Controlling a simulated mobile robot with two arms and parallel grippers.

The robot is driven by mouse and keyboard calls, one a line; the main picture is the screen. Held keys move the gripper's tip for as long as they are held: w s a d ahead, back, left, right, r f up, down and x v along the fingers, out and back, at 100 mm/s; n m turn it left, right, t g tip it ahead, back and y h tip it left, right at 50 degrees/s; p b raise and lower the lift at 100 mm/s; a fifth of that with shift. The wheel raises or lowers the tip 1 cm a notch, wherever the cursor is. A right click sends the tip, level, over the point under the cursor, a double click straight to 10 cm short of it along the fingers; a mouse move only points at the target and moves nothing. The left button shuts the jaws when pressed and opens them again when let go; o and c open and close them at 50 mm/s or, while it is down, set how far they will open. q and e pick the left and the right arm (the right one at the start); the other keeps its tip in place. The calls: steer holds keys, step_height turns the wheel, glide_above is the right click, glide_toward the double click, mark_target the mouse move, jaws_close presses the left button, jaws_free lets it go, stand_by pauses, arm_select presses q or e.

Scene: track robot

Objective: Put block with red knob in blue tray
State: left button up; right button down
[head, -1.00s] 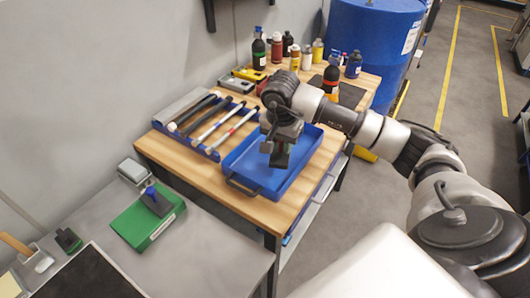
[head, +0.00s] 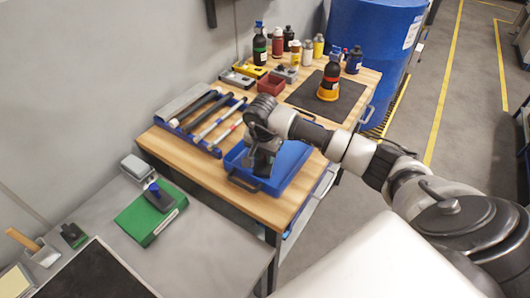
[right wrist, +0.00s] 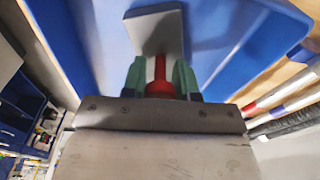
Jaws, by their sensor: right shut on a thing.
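My right gripper (head: 262,158) is over the blue tray (head: 291,164), near its front left side. In the right wrist view, my right gripper (right wrist: 160,82) has its green-tipped fingers shut on a red knob (right wrist: 159,87). The knob is joined to a flat grey block (right wrist: 155,30), with the blue tray (right wrist: 238,38) behind it. In the head view the gripper hides most of the block. I cannot tell whether the block touches the tray floor. My left gripper is not in view.
A rack with several rod-like tools (head: 205,122) lies left of the tray. Bottles (head: 277,43) and a dark mat (head: 343,98) are at the back. On the grey table, a block with a blue knob (head: 158,198) sits on a green box (head: 140,222).

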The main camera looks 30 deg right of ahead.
mark_target(263, 164)
steer(key=shift+f, duration=0.15)
steer(key=c, duration=0.9)
jaws_free()
steer(key=shift+o, duration=0.2)
steer(key=shift+r, duration=0.2)
step_height(263, 164, up, 12)
steer(key=a+b, duration=0.1)
steer(key=b, duration=0.1)
steer(key=shift+s, duration=0.4)
steer(key=shift+a, duration=0.1)
